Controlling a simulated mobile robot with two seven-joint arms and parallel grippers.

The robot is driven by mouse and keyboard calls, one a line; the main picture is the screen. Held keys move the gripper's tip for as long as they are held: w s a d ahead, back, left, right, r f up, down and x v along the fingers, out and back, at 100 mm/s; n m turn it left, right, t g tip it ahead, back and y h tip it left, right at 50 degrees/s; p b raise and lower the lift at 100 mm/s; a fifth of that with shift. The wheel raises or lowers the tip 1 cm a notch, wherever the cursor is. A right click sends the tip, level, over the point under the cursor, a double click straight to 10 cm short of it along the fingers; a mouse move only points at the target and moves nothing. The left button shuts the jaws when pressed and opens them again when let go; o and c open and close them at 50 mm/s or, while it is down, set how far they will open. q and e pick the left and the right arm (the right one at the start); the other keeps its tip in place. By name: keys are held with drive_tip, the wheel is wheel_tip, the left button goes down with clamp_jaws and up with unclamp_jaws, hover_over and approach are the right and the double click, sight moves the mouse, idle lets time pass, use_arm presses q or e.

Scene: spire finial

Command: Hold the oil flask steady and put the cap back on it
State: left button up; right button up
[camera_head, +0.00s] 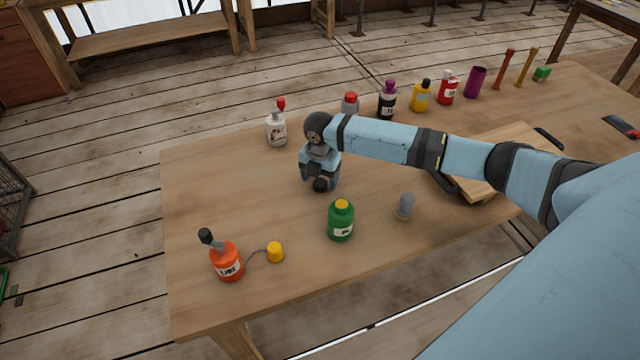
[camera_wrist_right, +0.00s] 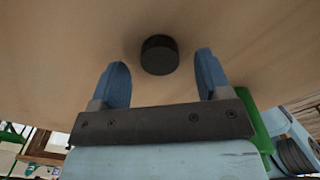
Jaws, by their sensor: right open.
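My right gripper (camera_head: 320,182) points down over the middle of the table, open and empty. A round black cap (camera_wrist_right: 159,55) lies on the table between and just beyond its fingertips (camera_wrist_right: 165,75), apart from both; it also shows in the head view (camera_head: 320,185). An orange labelled bottle (camera_head: 228,264) with a grey, black-tipped spout stands at front left. A thin cord runs from it towards a small yellow piece (camera_head: 275,252) on the table. I cannot tell which bottle is the oil flask. My left gripper is out of view.
A white bottle with a red top (camera_head: 277,128) stands behind the gripper. Several bottles and tools line the back edge. A small grey knob-like piece (camera_head: 404,206) stands right of the green bottle. A wooden board (camera_head: 500,150) lies under my right arm.

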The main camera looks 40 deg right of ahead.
sight(320, 183)
drive_tip(key=shift+f, duration=0.8)
drive_tip(key=c, duration=1)
drive_tip(key=shift+r, duration=0.1)
wheel_tip(320, 183, up, 20)
drive_tip(key=shift+f+p, duration=0.1)
drive_tip(key=shift+p, duration=0.35)
